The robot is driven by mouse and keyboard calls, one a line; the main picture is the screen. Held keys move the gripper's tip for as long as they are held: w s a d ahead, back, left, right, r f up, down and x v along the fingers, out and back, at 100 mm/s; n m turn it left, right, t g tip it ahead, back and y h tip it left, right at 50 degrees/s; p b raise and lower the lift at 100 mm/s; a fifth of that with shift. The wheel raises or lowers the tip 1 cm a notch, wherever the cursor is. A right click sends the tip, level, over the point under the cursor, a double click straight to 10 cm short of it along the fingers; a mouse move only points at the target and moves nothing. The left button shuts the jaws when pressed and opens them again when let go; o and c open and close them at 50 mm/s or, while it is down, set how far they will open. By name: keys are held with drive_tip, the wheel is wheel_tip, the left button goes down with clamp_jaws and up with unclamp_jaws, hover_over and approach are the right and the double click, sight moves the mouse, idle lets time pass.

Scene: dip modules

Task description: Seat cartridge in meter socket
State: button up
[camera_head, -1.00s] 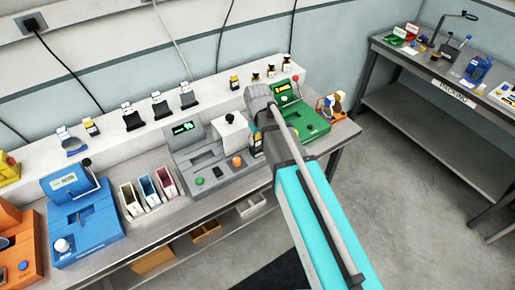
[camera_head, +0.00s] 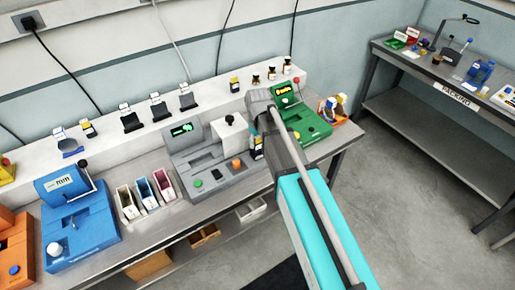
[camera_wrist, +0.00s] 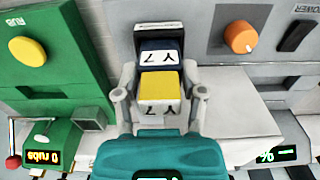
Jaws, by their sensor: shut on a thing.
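My gripper (camera_wrist: 160,105) is shut on a cartridge (camera_wrist: 160,86) with a yellow end, dark body and white labels reading "Y" and "7". In the head view, part of the cartridge (camera_head: 257,142) shows beside my arm, between two meters. The grey meter (camera_head: 190,155) has a lit display, a green button and an orange knob; it also shows at the right of the wrist view (camera_wrist: 225,70). The green meter (camera_head: 312,128) stands to its right, and at the left of the wrist view (camera_wrist: 45,70). My arm hides parts of both. Whether the cartridge touches a socket is unclear.
A blue meter (camera_head: 80,215) and open bins (camera_head: 145,195) stand left on the bench. Several cartridges and dark holders line the back ledge (camera_head: 215,95). An orange rack (camera_head: 333,110) is at the bench's right end. The packing table (camera_head: 440,70) is far right.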

drive_tip(key=shift+f+b, duration=0.8)
drive_tip(key=shift+f, duration=0.35)
drive_tip(key=shift+f, duration=0.15)
drive_tip(key=o, duration=1.2)
drive_tip(key=shift+c, duration=0.2)
drive_tip(key=shift+r, duration=0.2)
wheel_tip(320, 180, up, 12)
drive_tip(key=p, duration=1.2)
drive_tip(key=shift+s+d, duration=0.1)
drive_tip(key=s+d+m, duration=0.3)
drive_tip(key=s+d, duration=0.3)
drive_tip(key=d, duration=0.3)
drive_tip(key=s+d+m, duration=0.3)
drive_tip(key=s+d, duration=0.4)
drive_tip(key=d, duration=0.3)
drive_tip(key=shift+m, duration=0.4)
